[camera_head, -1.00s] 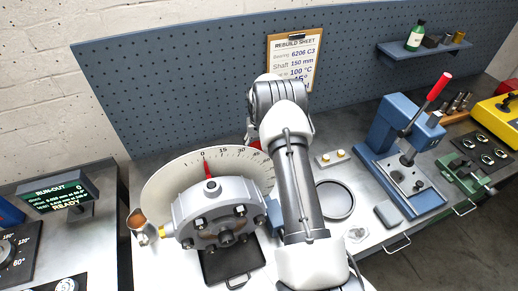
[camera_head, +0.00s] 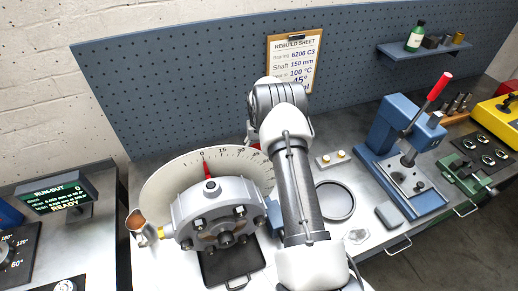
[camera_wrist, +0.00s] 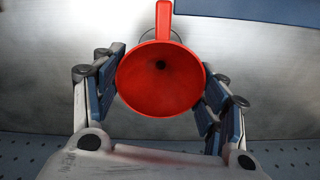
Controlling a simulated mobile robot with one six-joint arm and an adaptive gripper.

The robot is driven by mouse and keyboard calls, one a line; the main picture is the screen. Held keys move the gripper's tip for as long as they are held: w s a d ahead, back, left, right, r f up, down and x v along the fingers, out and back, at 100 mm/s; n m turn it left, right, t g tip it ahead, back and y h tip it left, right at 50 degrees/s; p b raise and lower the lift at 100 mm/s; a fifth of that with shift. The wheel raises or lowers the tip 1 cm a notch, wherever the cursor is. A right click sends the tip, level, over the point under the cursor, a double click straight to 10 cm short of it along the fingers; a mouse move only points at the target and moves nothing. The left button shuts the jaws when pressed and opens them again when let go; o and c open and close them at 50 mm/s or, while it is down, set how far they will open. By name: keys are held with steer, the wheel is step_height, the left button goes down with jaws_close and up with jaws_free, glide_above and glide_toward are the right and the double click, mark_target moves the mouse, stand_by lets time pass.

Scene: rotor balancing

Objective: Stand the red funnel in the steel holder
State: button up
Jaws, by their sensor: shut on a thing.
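The red funnel (camera_wrist: 160,80) is between my fingers in the wrist view. Its wide mouth faces the camera, with a dark hole at its middle and a red tab or handle toward the top of the picture. My gripper (camera_wrist: 162,86) is shut on it, with a blue-padded finger on each side. A grey round part (camera_wrist: 148,35) shows partly behind the funnel's upper edge. It may be the steel holder, but the funnel covers most of it, and I cannot tell whether they touch. In the head view my arm hides my gripper and most of the funnel.
The large dial (camera_head: 160,185) and the grey rotor housing (camera_head: 220,212) stand left of my arm. A round steel ring (camera_head: 335,201), a blue lever press (camera_head: 405,160) and a green vise (camera_head: 468,172) are to the right. The pegboard (camera_head: 180,90) rises behind.

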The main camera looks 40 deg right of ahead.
steer(key=o, duration=1)
step_height(320, 180, down, 2)
steer(key=shift+f, duration=0.2)
steer(key=shift+r, duration=0.1)
steer(key=shift+c, duration=0.5)
steer(key=shift+r+p, duration=1.15)
steer(key=shift+r, duration=1)
steer(key=r+p, duration=0.1)
steer(key=r, duration=0.2)
steer(key=shift+s+r, duration=0.1)
steer(key=shift+s, duration=0.1)
steer(key=shift+w+r+p, duration=0.15)
steer(key=shift+r+p, duration=0.55)
steer(key=shift+r, duration=0.25)
steer(key=shift+w, duration=0.1)
